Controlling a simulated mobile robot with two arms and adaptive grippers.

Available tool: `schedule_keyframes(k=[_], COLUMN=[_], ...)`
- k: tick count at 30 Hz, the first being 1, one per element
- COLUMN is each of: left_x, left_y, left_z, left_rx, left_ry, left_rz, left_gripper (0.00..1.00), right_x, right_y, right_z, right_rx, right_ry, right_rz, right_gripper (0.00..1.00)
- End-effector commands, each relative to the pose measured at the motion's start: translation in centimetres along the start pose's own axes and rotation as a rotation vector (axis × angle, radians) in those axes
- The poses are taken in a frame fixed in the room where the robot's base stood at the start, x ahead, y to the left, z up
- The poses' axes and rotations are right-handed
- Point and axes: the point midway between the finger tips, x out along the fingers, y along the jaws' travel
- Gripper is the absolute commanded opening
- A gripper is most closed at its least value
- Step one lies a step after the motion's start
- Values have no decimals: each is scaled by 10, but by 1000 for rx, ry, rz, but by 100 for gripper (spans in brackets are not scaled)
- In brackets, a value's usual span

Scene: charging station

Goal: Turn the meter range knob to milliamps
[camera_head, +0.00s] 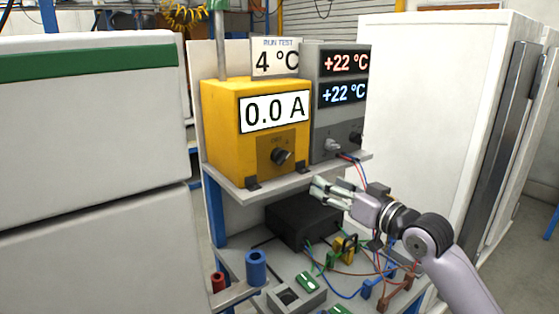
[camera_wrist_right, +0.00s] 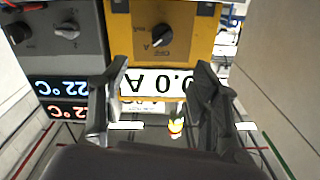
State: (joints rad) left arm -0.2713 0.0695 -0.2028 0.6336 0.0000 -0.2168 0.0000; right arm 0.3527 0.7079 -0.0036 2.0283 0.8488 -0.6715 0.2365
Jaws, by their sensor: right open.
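The yellow meter (camera_head: 222,125) stands on the shelf in the head view, its display reading 0.0 A. Its dark range knob (camera_head: 281,156) sits on a brownish panel below the display. In the wrist view, which is upside down, the meter (camera_wrist_right: 207,30) and knob (camera_wrist_right: 160,36) lie beyond the fingers. My left gripper is out of view.
A grey unit (camera_head: 328,120) with two +22 °C displays and its own knobs stands right of the meter. The shelf edge (camera_head: 300,180) lies close to my right gripper. Below are a black box (camera_head: 300,222) and several cables. White cabinets flank the station.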

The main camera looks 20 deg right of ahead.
Motion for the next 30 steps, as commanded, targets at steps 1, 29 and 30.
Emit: schedule_keyframes(k=[1, 29, 30], left_x=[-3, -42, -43], left_y=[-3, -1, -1], left_z=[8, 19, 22], left_rx=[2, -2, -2], left_ry=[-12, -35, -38], left_rz=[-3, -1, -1], left_gripper=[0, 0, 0], right_x=[4, 162, 165], right_y=[-1, 0, 0], right_z=[-2, -1, 0], right_rx=[2, 1, 3], right_ry=[1, 0, -1], right_rz=[-1, 1, 1], right_gripper=[57, 57, 57])
